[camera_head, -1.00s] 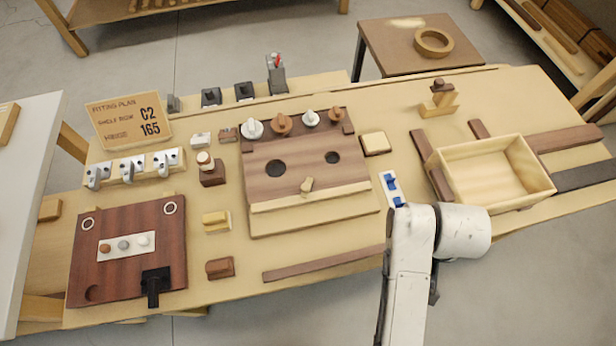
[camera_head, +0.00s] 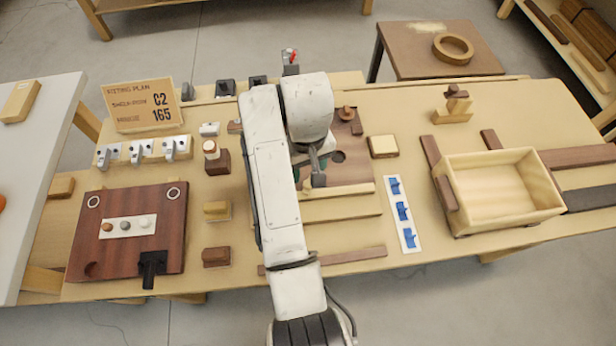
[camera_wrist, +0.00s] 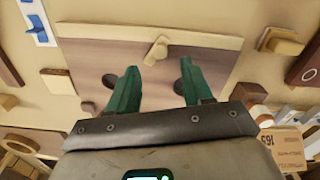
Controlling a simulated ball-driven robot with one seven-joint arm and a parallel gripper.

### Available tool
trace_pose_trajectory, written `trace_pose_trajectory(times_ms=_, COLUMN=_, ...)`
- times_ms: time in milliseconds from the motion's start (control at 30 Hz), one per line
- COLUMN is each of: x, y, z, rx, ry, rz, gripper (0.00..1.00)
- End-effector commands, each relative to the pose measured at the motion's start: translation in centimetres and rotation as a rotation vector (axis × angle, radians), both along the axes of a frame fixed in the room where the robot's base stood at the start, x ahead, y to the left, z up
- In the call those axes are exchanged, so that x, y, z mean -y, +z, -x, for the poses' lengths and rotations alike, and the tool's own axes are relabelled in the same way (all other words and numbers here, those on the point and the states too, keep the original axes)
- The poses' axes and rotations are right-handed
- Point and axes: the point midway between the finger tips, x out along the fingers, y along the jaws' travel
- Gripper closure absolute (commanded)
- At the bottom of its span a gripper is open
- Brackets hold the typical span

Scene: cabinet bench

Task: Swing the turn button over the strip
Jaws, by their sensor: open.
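The turn button (camera_wrist: 156,50) is a small pale wooden piece near the centre of the wrist view. It sits slanted on the brown panel (camera_wrist: 100,60), with one end at the edge of the pale strip (camera_wrist: 205,38); I cannot tell whether that end overlaps it. In the head view the strip (camera_head: 350,189) runs along the panel's near side, partly behind my arm. My gripper (camera_wrist: 159,68) is open and empty, its two green fingers spread apart with the button beyond and between their tips. In the head view my gripper (camera_head: 316,176) hangs over the panel and mostly hides the button.
The panel has dark round holes (camera_head: 338,157) near my fingers and knobs (camera_head: 346,113) along its far edge. A white strip with blue switches (camera_head: 403,212) lies right of it, then an open wooden box (camera_head: 450,218). Small blocks (camera_head: 216,257) stand left.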

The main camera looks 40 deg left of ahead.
Motion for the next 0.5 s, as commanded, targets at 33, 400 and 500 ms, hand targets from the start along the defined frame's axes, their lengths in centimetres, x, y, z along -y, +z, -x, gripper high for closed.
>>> trace_pose_trajectory(times_ms=33, x=0.1, y=-0.9, z=0.1, rx=-0.002, ry=0.000, rz=0.002, gripper=0.50)
trace_pose_trajectory(times_ms=400, x=0.1, y=-5.3, z=0.0, rx=0.000, ry=-0.001, rz=0.000, gripper=0.50)
trace_pose_trajectory(times_ms=500, x=0.1, y=-5.6, z=0.0, rx=0.001, ry=-0.001, rz=0.000, gripper=0.50)
